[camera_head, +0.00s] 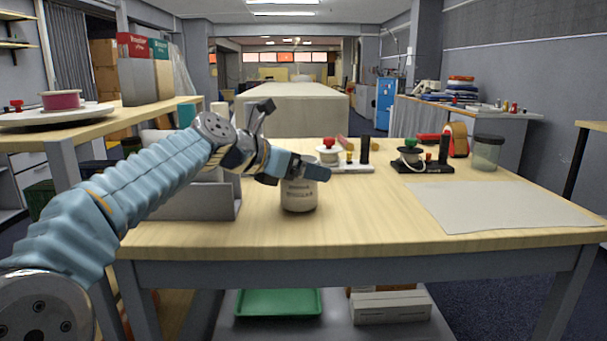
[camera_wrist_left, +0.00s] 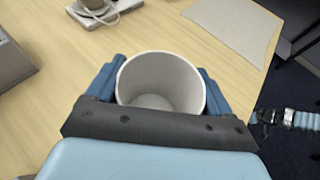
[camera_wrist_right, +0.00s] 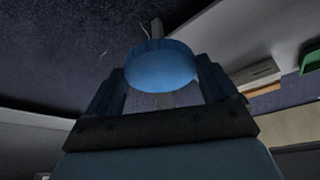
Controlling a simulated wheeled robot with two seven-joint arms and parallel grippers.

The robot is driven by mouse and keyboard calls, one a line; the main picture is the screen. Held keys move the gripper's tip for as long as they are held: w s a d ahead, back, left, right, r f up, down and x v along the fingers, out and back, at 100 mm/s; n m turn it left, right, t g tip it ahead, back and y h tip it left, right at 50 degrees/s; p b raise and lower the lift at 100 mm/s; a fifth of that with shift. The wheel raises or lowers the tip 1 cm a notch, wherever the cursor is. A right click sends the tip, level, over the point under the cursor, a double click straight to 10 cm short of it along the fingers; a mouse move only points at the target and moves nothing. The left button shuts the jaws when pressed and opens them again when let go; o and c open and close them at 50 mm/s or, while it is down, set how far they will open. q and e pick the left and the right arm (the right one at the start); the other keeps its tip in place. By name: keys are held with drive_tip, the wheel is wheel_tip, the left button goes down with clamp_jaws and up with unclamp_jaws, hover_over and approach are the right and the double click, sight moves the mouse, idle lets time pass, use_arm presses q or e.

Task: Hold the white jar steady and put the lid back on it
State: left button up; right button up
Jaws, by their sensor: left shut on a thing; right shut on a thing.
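The white jar (camera_head: 299,196) stands upright on the table with dark lettering on its side. My left gripper (camera_head: 312,171) is shut around its upper part. In the left wrist view the jar (camera_wrist_left: 160,82) is open at the top and looks empty, between the fingers of my left gripper (camera_wrist_left: 160,92). My right gripper (camera_wrist_right: 162,85) is shut on a round blue lid (camera_wrist_right: 162,68), seen in the right wrist view against the dark floor. It is away from the jar and outside the head view. Part of my right arm shows at the right of the left wrist view.
A grey mat (camera_head: 500,205) lies at the table's right. Behind the jar are a white stand (camera_head: 345,166), a black stand (camera_head: 422,166) and a clear jar with a dark lid (camera_head: 487,153). A grey holder (camera_head: 205,204) stands left.

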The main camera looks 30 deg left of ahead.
drive_tip(key=shift+r+p, duration=0.55)
drive_tip(key=shift+r, duration=0.2)
drive_tip(key=shift+r+p, duration=0.85)
use_arm(q)
drive_tip(key=s+d+r, duration=0.3)
drive_tip(key=s+r, duration=0.3)
drive_tip(key=s+d+r, duration=0.3)
drive_tip(key=s+r, duration=0.3)
drive_tip(key=shift+s+d, duration=0.25)
drive_tip(key=shift+r, duration=0.1)
drive_tip(key=o, duration=0.5)
drive_tip(key=c, duration=0.9)
drive_tip(key=shift+o, duration=0.2)
